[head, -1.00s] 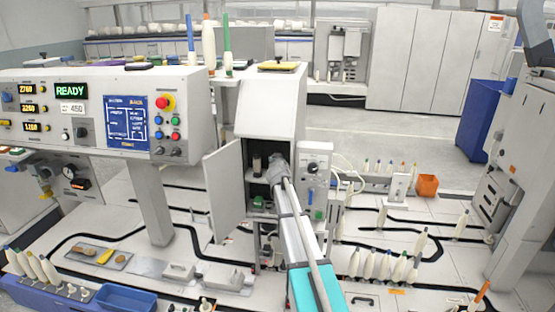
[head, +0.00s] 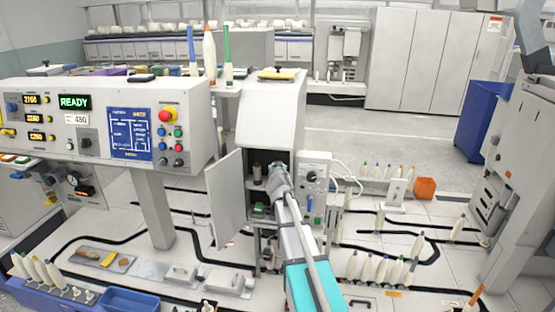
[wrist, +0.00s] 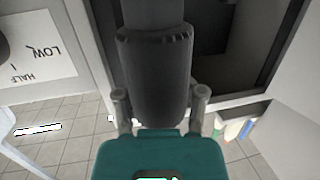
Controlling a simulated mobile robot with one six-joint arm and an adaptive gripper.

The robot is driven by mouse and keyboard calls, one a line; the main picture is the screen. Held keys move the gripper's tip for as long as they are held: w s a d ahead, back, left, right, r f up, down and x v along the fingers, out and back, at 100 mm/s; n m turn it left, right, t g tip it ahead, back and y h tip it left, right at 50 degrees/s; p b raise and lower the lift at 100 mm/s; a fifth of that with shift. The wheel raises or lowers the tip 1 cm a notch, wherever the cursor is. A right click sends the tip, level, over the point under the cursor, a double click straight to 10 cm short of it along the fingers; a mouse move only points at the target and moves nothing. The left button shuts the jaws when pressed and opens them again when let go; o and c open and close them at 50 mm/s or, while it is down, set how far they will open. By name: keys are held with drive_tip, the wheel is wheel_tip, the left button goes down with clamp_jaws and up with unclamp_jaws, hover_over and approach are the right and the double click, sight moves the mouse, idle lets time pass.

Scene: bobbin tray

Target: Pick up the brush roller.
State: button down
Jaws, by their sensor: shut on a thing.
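A thick dark grey cylinder with a notched rim, which looks like the brush roller (wrist: 158,75), runs down from the top edge in the wrist view. My gripper (wrist: 160,113) shows at the bottom, with a teal housing and two short grey fingers, one on each side of the cylinder. It is shut on it. Bristles cannot be made out. In the head view my arm's grey end is at the mouth of the open white cabinet (head: 271,108); the fingers and their load are hidden there.
The cabinet door (head: 225,198) stands open to the left. A control box (head: 314,170) is close on the right. Inside the cabinet are a grey upright cylinder (head: 256,172) and a green item (head: 258,210). Several bobbins stand on the tray at right.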

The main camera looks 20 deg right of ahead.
drive_tip(key=f+v, duration=0.1)
drive_tip(key=v, duration=0.7)
drive_tip(key=shift+s, duration=0.25)
drive_tip(key=shift+a, duration=0.1)
wheel_tip(320, 180, up, 2)
drive_tip(key=shift+r+p, duration=0.15)
drive_tip(key=shift+p, duration=1.1)
